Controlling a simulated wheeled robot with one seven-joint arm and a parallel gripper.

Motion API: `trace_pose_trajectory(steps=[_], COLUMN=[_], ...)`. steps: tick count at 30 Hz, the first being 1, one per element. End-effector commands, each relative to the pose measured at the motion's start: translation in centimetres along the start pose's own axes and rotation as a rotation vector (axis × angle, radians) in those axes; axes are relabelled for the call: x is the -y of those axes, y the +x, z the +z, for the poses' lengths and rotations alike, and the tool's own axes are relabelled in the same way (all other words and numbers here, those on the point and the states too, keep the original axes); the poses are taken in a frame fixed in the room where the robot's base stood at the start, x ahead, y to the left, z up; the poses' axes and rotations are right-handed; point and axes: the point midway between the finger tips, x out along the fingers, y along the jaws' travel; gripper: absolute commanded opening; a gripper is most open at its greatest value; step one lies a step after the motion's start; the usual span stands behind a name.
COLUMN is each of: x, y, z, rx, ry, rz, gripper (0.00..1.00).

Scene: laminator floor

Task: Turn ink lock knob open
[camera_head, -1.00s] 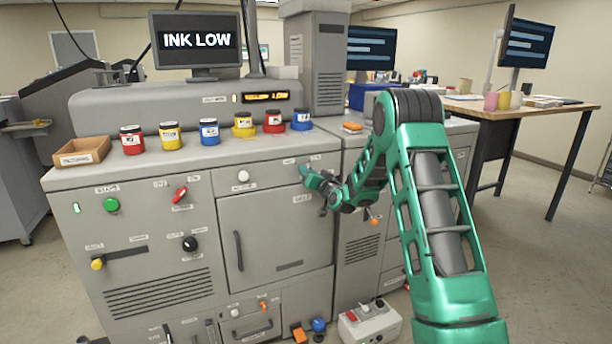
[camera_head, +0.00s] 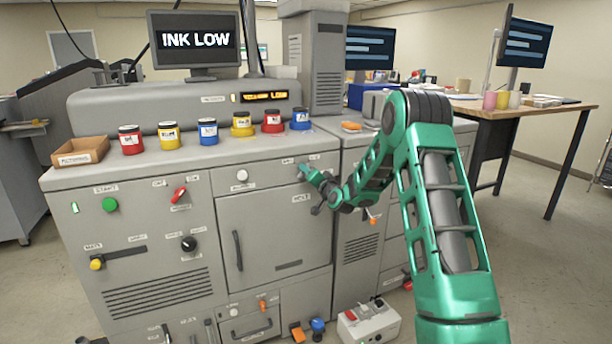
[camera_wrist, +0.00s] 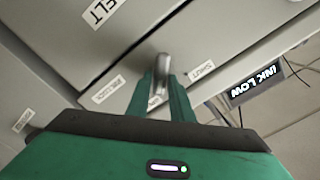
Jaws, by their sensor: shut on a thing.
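The ink lock knob (camera_wrist: 162,64) is a grey metal handle on the grey panel, seen in the wrist view. My gripper (camera_wrist: 161,92) is shut on it, with one green finger on each side. A label reading SHUT (camera_wrist: 201,71) is to its right and another label (camera_wrist: 108,90) is to its left, its words too blurred to read. In the head view my gripper (camera_head: 304,171) is at the upper right of the machine's front and hides the knob.
A white knob (camera_head: 242,175) and a grey cabinet door (camera_head: 273,232) are left of and below my gripper. Several ink jars (camera_head: 208,131) stand on the machine top. A monitor (camera_head: 195,40) reads INK LOW. A white switch box (camera_head: 368,322) is low in front.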

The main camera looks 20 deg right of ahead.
Motion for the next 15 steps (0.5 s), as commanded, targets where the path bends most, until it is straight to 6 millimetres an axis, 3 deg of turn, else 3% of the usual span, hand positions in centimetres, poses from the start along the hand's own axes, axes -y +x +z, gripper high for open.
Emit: trace_pose_trajectory(steps=[4, 5, 6, 15], x=[-0.37, -0.37, -0.37, -0.16], y=[-0.12, -0.12, -0.12, -0.09], z=[0.23, 0.23, 0.22, 0.08], rx=[0.005, 0.005, 0.005, 0.002], ry=[0.000, -0.001, -0.001, -0.001], rz=[0.007, 0.007, 0.007, 0.003], gripper=[0.00, 0.27, 0.37, 0.39])
